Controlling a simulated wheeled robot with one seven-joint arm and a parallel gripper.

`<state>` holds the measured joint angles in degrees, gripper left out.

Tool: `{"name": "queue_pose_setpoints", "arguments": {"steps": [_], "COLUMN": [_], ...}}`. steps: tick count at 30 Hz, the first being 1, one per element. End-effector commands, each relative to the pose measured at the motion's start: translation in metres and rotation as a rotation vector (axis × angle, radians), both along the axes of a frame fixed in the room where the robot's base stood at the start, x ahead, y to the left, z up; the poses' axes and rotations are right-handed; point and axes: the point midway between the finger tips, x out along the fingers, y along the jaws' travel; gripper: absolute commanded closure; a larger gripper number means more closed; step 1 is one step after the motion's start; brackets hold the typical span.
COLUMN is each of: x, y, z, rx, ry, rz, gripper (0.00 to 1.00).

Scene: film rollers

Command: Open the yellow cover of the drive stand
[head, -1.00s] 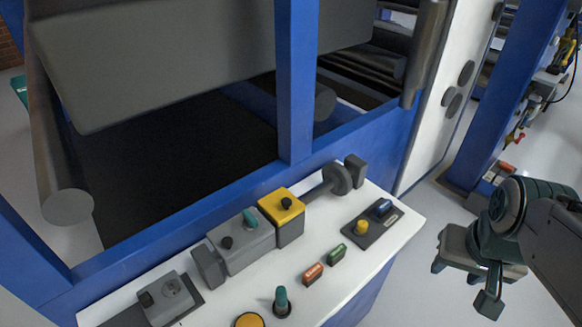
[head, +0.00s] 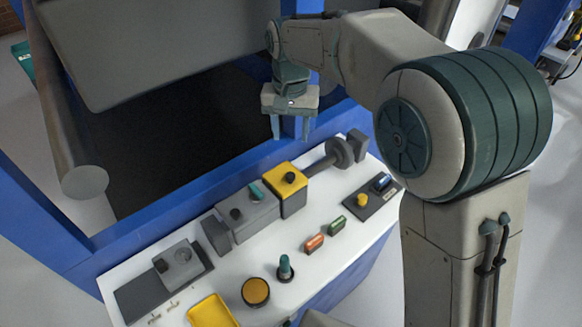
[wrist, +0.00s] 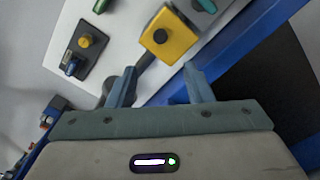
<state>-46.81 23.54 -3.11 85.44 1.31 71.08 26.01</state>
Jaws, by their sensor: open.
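The drive stand is a grey box (head: 248,220) on the white panel in the head view. Its yellow cover (head: 285,177), with a black knob (head: 290,178) on top, sits level on the box's right end and looks closed. The cover also shows at the top of the wrist view (wrist: 168,36). My gripper (head: 290,136) points down, open and empty, above and behind the cover. In the wrist view its two fingers (wrist: 157,90) are spread apart, with the cover beyond them and touching neither.
A grey shaft with a disc (head: 339,153) extends right of the cover. A blue frame post and rail (head: 180,236) run close behind the panel. Small red and green blocks (head: 314,243), a green-topped knob (head: 285,268) and a yellow tray (head: 212,312) occupy the front.

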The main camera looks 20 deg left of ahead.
Motion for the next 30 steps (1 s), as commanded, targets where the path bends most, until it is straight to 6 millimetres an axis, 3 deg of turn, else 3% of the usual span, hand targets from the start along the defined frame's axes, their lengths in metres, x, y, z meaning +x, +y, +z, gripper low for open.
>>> {"name": "queue_pose_setpoints", "arguments": {"steps": [5, 19, 24, 30], "x": [-0.001, -0.001, -0.001, -0.001], "y": [0.002, 0.001, 0.001, 0.002], "z": [-0.019, -0.113, -0.131, -0.137], "rx": [-0.003, -0.003, -0.001, 0.000], "ry": [0.002, 0.002, 0.001, 0.000], "rz": [0.001, 0.002, 0.002, 0.002], "gripper": [0.53, 0.53, 0.53, 0.53]}}
